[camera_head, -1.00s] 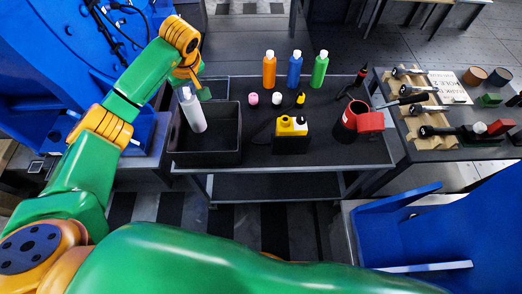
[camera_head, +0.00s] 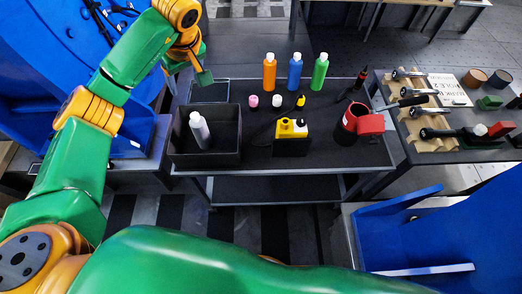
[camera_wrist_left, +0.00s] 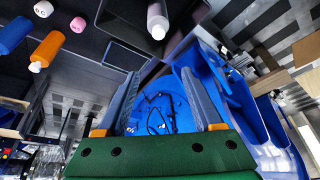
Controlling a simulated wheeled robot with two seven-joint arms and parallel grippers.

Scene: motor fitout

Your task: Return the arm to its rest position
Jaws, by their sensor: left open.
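My left gripper (camera_head: 204,76) is raised above the back edge of the black bin, with nothing between its fingers. In the left wrist view the two fingers of this gripper (camera_wrist_left: 159,74) stand wide apart. A white bottle (camera_head: 200,130) is inside the black bin (camera_head: 207,159), leaning slightly, apart from the gripper. The bottle also shows at the top of the left wrist view (camera_wrist_left: 157,20). My left arm comes in from the left, bent upward. A large green link of my own crosses the bottom of the head view. My right gripper is not in view.
Orange (camera_head: 269,71), blue (camera_head: 295,71) and green (camera_head: 320,71) bottles stand at the back of the dark table (camera_head: 340,158). A blue machine (camera_head: 60,50) is close beside my left arm.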

